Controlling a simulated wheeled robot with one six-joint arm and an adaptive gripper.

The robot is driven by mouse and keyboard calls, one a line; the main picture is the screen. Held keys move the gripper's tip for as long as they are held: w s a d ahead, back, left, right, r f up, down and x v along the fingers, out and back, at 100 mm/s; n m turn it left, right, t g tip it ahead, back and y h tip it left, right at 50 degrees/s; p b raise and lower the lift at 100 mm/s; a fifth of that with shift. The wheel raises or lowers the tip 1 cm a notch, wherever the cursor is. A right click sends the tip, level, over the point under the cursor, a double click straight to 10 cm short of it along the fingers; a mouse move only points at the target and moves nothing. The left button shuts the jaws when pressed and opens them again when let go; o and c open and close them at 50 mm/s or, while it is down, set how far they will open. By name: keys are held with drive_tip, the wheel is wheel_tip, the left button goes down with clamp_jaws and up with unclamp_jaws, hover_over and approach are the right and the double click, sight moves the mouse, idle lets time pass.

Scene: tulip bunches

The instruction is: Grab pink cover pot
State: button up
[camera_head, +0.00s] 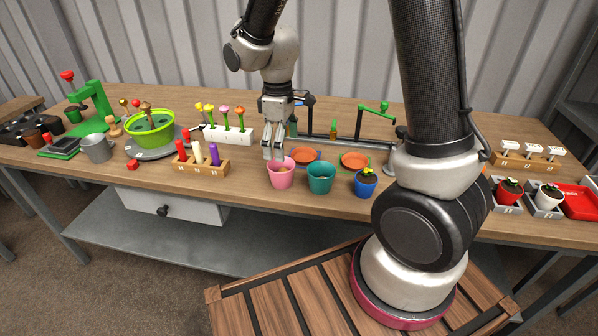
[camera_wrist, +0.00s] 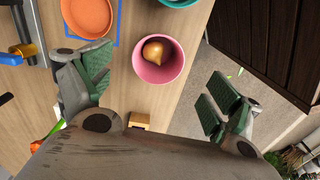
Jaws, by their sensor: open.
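The pink cover pot (camera_head: 282,178) stands upright on the workbench near its front edge, left of the teal pot (camera_head: 320,178). In the wrist view the pink pot (camera_wrist: 158,72) shows from above with a brown bulb (camera_wrist: 153,50) inside it. My gripper (camera_head: 273,152) is just above and behind the pot's rim in the head view. In the wrist view my gripper (camera_wrist: 160,90) is open, with its green-padded fingers wide apart on either side of the pot. Nothing is between the pads, and I cannot tell the exact height above the rim.
Orange saucers (camera_head: 355,160) lie behind the pots. A blue pot with a plant (camera_head: 365,184) stands to the right. A wooden rack with red, white and purple pegs (camera_head: 201,166) stands to the left. The bench's front edge is close to the pink pot.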

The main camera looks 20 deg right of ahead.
sight(281, 167)
drive_tip(key=shift+w+a+n, duration=0.2)
drive_tip(key=shift+a+n, duration=0.1)
drive_tip(key=shift+f, duration=0.3)
wheel_tip(281, 167, down, 7)
drive_tip(key=shift+d+f, duration=0.1)
drive_tip(key=shift+d, duration=0.05)
drive_tip(key=c, duration=1.2)
